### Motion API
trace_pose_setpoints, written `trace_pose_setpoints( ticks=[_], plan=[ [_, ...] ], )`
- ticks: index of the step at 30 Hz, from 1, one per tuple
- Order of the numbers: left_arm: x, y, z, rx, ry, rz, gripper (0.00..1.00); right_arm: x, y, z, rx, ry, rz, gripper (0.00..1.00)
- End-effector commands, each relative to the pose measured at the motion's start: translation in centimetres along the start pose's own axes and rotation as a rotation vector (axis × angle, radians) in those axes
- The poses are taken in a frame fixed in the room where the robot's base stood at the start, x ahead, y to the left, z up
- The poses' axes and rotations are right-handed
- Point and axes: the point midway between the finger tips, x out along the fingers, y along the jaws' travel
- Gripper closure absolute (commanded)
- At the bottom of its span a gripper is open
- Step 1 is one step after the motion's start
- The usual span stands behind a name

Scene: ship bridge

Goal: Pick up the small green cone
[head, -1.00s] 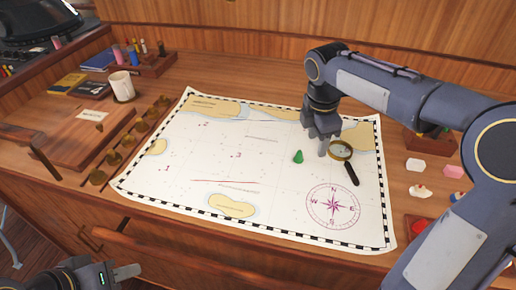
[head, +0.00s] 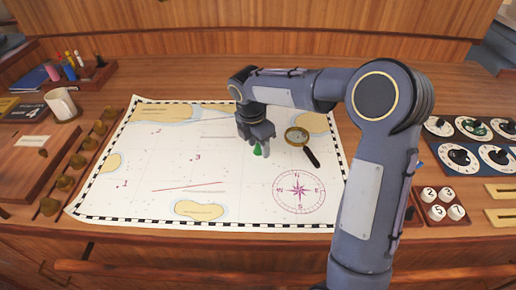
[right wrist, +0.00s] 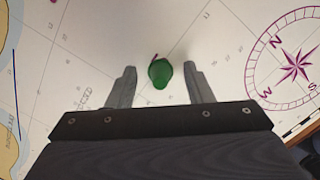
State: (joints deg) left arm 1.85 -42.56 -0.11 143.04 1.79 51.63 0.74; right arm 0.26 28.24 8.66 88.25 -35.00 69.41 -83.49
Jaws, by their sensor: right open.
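The small green cone (head: 258,150) stands on the sea chart (head: 150,160). My right gripper (head: 259,149) is over the chart, pointing down at the cone. In the right wrist view the green cone (right wrist: 160,73) lies between the two open fingers (right wrist: 158,84), a little toward their tips, with a gap on each side. In the head view the gripper partly hides the cone's top. My left gripper is not in view now.
A magnifying glass (head: 297,137) lies on the chart just right of the gripper. Dial panels (head: 470,130) and numbered round pieces (head: 437,212) are at right. The chart's left part is clear.

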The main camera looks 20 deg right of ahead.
Motion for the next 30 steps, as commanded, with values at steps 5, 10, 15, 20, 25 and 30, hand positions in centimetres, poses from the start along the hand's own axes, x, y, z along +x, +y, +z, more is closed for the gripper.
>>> trace_pose_setpoints(
  ticks=[5,10,15,20,25,30],
  plan=[
    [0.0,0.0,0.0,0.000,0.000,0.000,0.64,0.0,0.0,0.0,0.000,0.000,0.000,0.61],
    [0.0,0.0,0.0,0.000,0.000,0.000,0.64,0.0,0.0,0.0,0.001,0.000,0.000,0.83],
    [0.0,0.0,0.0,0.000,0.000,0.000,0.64,0.0,0.0,0.0,0.000,0.000,0.000,1.00],
    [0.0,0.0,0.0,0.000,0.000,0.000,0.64,0.0,0.0,0.0,0.000,0.000,0.000,1.00],
    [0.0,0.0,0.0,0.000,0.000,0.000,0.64,-0.1,0.0,0.0,0.001,0.000,0.000,1.00],
    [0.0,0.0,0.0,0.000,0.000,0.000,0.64,-1.1,0.1,0.2,0.001,-0.001,0.001,1.00]
  ],
)
